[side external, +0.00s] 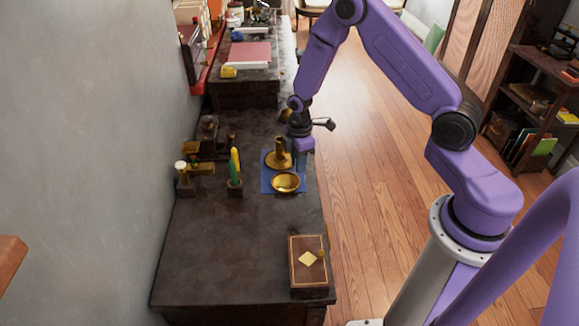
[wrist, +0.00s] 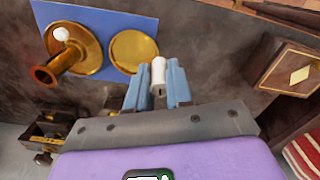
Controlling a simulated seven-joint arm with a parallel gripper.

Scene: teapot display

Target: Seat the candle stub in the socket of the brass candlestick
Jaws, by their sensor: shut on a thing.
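My gripper (wrist: 158,84) has its blue fingers shut on a white candle stub (wrist: 158,71) in the wrist view. The brass candlestick (wrist: 76,50) stands on a blue mat, left of the stub and apart from it. Its socket end (wrist: 43,75) points to the lower left in that view. A small white round thing (wrist: 61,34) shows at its base. In the side view my gripper (side external: 301,152) is just right of the candlestick (side external: 281,158), over the mat's right side. The stub cannot be made out there.
A shallow brass dish (side external: 286,182) lies on the blue mat (side external: 267,184) in front of the candlestick. A green and yellow item stands in a small holder (side external: 235,187) to the left. A wooden box (side external: 309,278) sits near the front edge. The dark tabletop (side external: 225,250) between is clear.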

